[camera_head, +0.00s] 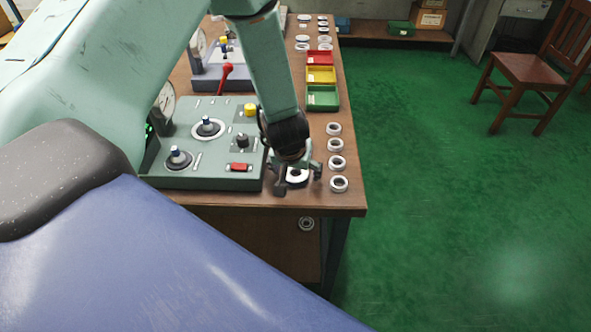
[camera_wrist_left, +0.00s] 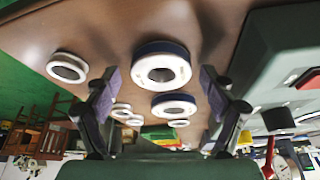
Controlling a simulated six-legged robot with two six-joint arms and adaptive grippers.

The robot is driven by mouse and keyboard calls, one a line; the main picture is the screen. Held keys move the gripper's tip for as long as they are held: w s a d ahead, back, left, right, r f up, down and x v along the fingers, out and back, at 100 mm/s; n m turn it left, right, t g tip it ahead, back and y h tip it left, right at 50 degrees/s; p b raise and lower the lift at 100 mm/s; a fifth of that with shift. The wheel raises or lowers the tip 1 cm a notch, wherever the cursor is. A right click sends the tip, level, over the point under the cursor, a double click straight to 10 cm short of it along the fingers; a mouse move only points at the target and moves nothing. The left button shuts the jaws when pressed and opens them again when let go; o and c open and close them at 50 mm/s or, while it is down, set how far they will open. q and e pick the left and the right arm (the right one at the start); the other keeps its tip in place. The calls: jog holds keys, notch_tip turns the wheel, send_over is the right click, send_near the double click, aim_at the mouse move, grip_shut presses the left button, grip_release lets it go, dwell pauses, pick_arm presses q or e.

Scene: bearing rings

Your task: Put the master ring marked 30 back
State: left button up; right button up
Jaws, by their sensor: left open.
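My left gripper (camera_head: 297,185) is open above the front edge of the bench, with its fingers on either side of a white ring (camera_head: 297,176). In the left wrist view the open fingers (camera_wrist_left: 158,92) frame a white ring with a dark blue band (camera_wrist_left: 162,68); no finger visibly touches it. A second blue-banded ring (camera_wrist_left: 174,104) lies beyond it. No number is readable on any ring, so I cannot tell which is marked 30. The green gauge fixture (camera_head: 215,178) is left of the gripper, with two ringed posts (camera_head: 207,127). The right gripper is not in view.
A dial gauge (camera_head: 163,103) rises at the fixture's left.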

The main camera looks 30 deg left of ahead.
pick_arm(q)
jog(key=shift+s+r, duration=0.1)
jog(key=shift+s+r, duration=0.1)
jog(key=shift+r, duration=0.2)
jog(key=p+v, duration=0.5)
jog(key=v, duration=0.6)
jog(key=shift+r, duration=0.25)
jog(key=shift+s, duration=0.1)
jog(key=shift+s, duration=0.1)
